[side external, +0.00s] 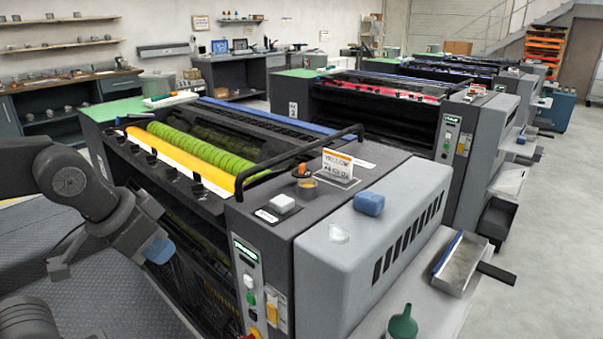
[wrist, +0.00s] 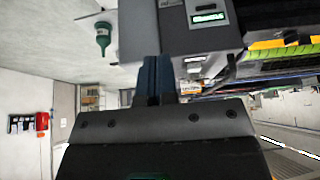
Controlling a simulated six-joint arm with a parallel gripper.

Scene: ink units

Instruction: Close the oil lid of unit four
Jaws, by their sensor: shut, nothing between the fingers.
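The nearest ink unit (side external: 330,215) has a yellow roller and a green roller. On its end housing a small round oil port (side external: 306,184) shows an amber rim, with an orange-topped lid (side external: 302,170) that looks raised behind it. A sign beside it reads YELLOW; its smaller line is not clear. My gripper (side external: 158,250) is at the lower left, in front of the unit's near side, well away from and below the port. Its blue fingers are shut and empty; they also show in the wrist view (wrist: 155,75). The port and lid are not seen there.
The YELLOW sign (side external: 338,166), a white block (side external: 282,203) and a blue cloth (side external: 369,204) sit on the housing. A black rail (side external: 300,158) arches by the rollers. A green funnel (side external: 403,322) and a metal tray (side external: 462,262) lie to the right. More units stand behind.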

